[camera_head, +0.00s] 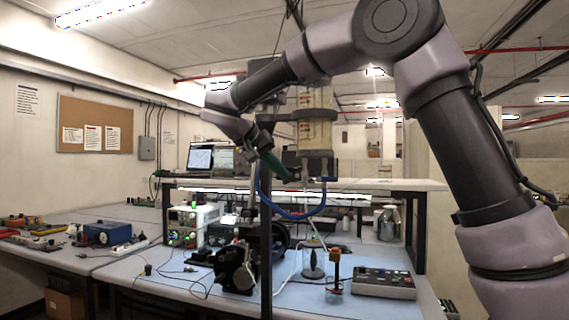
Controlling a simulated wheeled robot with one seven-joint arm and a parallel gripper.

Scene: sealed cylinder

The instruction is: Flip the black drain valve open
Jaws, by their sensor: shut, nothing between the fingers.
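The sealed cylinder (314,130) is a clear, yellowish upright vessel held by dark ring clamps on a black post. A grey-black fitting closes its lower end, with thin tubing below. My gripper (279,170), with dark green fingers, is shut and empty. It slants down to the right, just left of the cylinder's lower end. The black drain valve is too small to make out for certain; it may be among the dark fittings under the cylinder, close to my fingertips. I cannot tell whether the fingers touch it or how its lever is turned.
A blue hose (292,214) loops under the cylinder. The black post (266,230) stands in front of a raised shelf (400,184). A laptop (200,157) is behind.

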